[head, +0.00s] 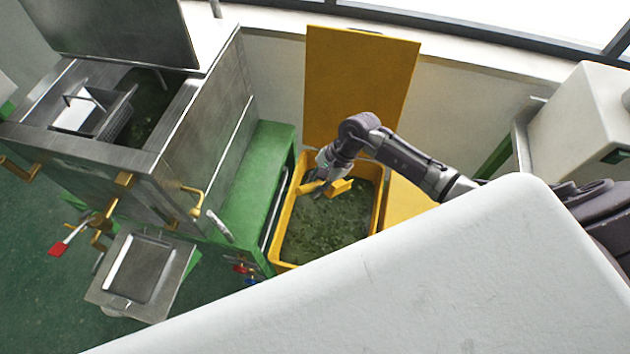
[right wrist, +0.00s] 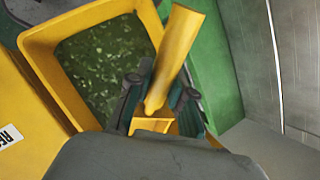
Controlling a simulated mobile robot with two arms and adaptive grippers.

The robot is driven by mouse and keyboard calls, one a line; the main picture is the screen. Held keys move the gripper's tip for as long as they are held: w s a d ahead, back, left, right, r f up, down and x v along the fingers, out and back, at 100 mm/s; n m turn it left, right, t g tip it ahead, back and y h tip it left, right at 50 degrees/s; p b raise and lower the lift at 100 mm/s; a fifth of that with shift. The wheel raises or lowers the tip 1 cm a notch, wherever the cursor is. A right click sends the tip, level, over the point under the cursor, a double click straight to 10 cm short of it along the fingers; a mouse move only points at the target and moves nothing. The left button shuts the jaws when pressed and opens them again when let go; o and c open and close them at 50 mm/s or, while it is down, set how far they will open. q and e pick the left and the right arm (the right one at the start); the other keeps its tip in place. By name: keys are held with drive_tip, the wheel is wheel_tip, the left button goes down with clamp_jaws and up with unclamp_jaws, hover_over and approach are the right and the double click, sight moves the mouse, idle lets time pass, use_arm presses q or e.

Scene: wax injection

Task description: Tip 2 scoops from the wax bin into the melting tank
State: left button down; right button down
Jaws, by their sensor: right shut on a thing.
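The wax bin (head: 277,252) is a yellow box with its lid (head: 358,85) raised, holding green wax flakes (head: 325,225). My right gripper (head: 318,180) is over the far part of the bin, shut on a yellow scoop (head: 338,187). In the right wrist view, the scoop's handle (right wrist: 178,50) stands up between the fingers of the gripper (right wrist: 158,108), and the bin (right wrist: 42,45) lies behind. Whether the scoop holds wax is hidden. The melting tank (head: 205,115) is the steel unit at left, with its lid open and a basket (head: 105,112) at its opening. My left gripper is out of view.
A green bench (head: 255,175) stands between tank and bin. Brass taps and handles (head: 198,200) stick out from the tank's front. A small steel tray (head: 140,272) sits below them. A large white surface (head: 440,290) covers the lower right foreground. A white machine (head: 580,120) stands at right.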

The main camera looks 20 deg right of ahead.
drive_tip(key=shift+f, duration=0.45)
wheel_tip(320, 180, down, 24)
drive_tip(key=b, duration=2.1)
